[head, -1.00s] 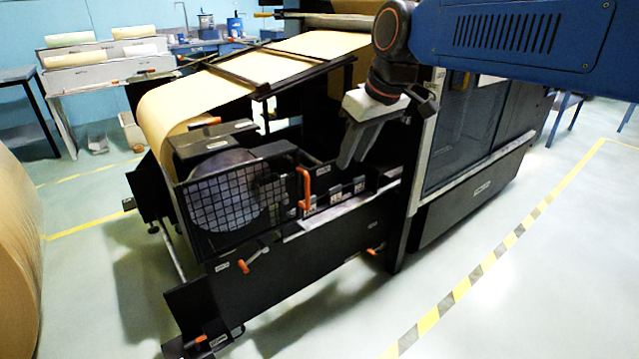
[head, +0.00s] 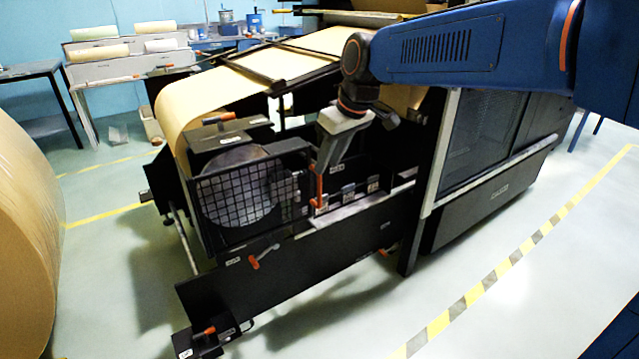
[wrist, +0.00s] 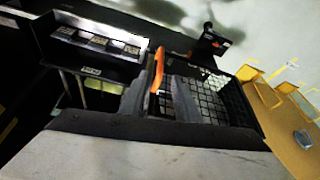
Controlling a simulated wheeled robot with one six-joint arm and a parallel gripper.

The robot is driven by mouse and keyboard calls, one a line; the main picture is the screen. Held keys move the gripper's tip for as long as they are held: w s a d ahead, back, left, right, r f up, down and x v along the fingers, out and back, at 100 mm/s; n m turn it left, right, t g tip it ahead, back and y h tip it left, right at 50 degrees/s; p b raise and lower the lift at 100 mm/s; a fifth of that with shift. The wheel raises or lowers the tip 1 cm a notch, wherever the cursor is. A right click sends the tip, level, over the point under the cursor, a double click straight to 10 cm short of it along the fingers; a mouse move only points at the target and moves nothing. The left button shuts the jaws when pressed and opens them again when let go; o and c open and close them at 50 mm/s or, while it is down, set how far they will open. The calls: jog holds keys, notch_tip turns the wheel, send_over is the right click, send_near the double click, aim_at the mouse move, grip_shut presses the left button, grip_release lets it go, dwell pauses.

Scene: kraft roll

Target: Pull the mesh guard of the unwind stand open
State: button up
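The mesh guard (head: 235,203) is a dark framed grid on the front of the unwind stand (head: 330,235), and it appears closed over a round roll end. Its upright orange handle (head: 319,188) is at the guard's right edge. My gripper (head: 326,165) is at the handle's upper part, pointing down. In the wrist view, the gripper (wrist: 158,100) has its two grey fingers spread, with the orange handle (wrist: 158,72) showing between them, nearer the left finger. The guard's mesh (wrist: 212,92) lies behind the right finger. I cannot tell whether a finger touches the handle.
A kraft paper web (head: 235,82) runs over the top of the stand. A large kraft roll (head: 25,230) stands at the far left. Small orange-handled levers (head: 258,260) stick out below the guard. The floor in front is clear, with a yellow striped line (head: 480,290).

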send_over(319, 204)
jog(key=f, duration=0.8)
jog(key=shift+w, duration=0.4)
grip_shut()
